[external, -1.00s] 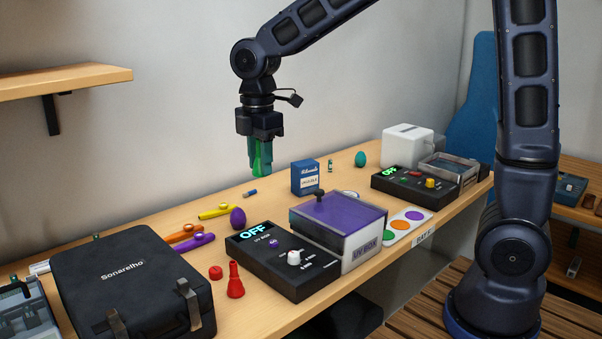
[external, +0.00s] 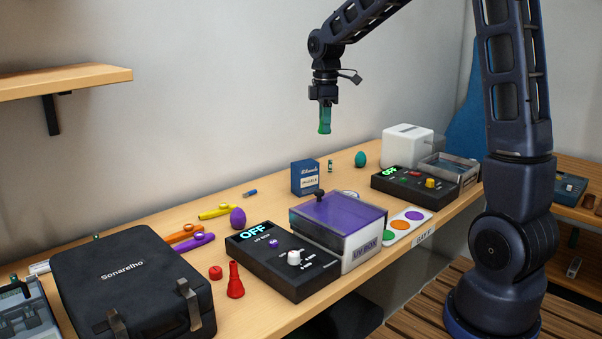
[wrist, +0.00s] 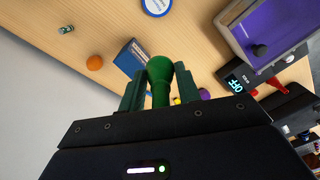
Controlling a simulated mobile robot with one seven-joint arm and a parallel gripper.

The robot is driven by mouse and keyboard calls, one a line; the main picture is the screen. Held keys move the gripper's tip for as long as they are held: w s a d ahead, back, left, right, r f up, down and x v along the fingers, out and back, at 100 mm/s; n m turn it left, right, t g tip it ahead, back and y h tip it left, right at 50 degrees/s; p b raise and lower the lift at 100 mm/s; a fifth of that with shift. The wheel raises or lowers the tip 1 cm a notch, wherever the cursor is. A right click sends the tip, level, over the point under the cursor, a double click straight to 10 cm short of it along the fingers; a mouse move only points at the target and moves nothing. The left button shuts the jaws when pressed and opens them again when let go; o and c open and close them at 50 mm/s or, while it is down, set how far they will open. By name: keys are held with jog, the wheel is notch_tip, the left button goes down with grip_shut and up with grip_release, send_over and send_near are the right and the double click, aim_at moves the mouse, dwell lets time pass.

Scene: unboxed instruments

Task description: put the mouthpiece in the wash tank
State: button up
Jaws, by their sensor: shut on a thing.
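My gripper (external: 325,110) is shut on a green mouthpiece and holds it high above the bench, clear of everything. In the wrist view the green mouthpiece (wrist: 160,72) stands between the two teal fingers, its rounded end pointing away from my gripper. A clear-walled, open-looking tank (external: 450,165), which looks like the wash tank, stands at the bench's far right, right of and below my gripper. Its inside is hard to make out, and it is not visible in the wrist view.
A black control box (external: 415,183) with a green display adjoins the tank, with a white box (external: 407,144) behind. A blue carton (external: 305,177) stands below my gripper. The purple-lidded UV box (external: 337,220), colour-spot card (external: 408,225) and teal egg (external: 360,159) are nearby.

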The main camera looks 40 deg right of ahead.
jog(key=s+d+m, duration=0.1)
jog(key=d+m, duration=0.1)
jog(key=d, duration=1)
jog(key=m, duration=0.6)
send_over(446, 166)
jog(key=s+a, duration=0.2)
jog(key=a, duration=0.3)
notch_tip(446, 166, down, 20)
jog(key=shift+s+r, duration=0.1)
jog(key=shift+r, duration=0.05)
jog(key=o, duration=1)
jog(key=shift+c, duration=0.2)
